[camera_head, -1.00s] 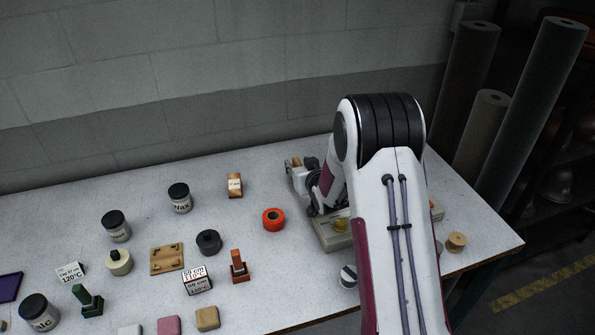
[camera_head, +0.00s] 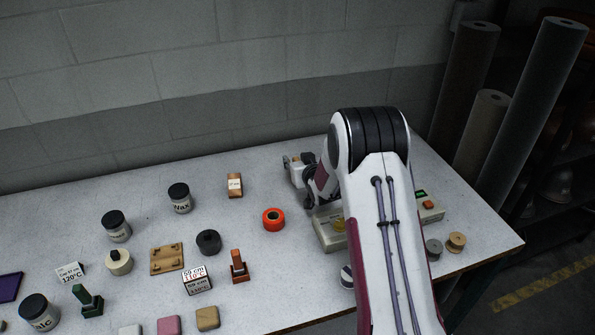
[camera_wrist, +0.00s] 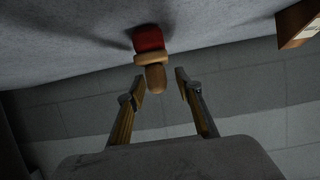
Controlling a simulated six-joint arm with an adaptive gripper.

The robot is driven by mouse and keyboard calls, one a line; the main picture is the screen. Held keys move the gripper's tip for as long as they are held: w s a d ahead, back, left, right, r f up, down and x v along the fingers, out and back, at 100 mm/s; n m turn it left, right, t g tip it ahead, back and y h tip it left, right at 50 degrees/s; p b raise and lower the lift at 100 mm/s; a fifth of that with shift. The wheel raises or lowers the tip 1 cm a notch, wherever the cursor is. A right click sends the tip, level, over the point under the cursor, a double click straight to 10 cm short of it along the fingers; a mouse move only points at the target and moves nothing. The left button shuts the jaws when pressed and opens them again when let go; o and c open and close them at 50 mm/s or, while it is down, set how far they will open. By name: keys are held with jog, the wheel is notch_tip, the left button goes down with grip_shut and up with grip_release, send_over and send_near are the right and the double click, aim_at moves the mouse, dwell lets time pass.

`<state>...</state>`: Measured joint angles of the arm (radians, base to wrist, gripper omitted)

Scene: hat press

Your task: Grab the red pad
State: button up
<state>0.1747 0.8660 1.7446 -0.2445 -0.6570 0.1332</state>
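The red pad (camera_wrist: 149,38) shows at the top middle of the wrist view, with a tan wooden collar (camera_wrist: 153,59) and a rounded wooden handle (camera_wrist: 156,77). It stands on the grey tabletop. My gripper (camera_wrist: 160,80) is open, and the handle's end appears between its two fingertips, with gaps on both sides. I see no contact. In the head view my gripper (camera_head: 297,164) is near the table's back edge, and I cannot make out the red pad there.
An orange-red ring (camera_head: 273,219) and a wooden block (camera_head: 235,185) stand to the left. Several jars, blocks and labelled cards fill the left side. The wall is close behind the table. A wooden block (camera_wrist: 297,25) shows in the wrist view.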

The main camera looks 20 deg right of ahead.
aim_at(296, 158)
dwell(0.5)
grip_shut()
jog(key=shift+r, duration=0.15)
jog(key=shift+r, duration=4.9)
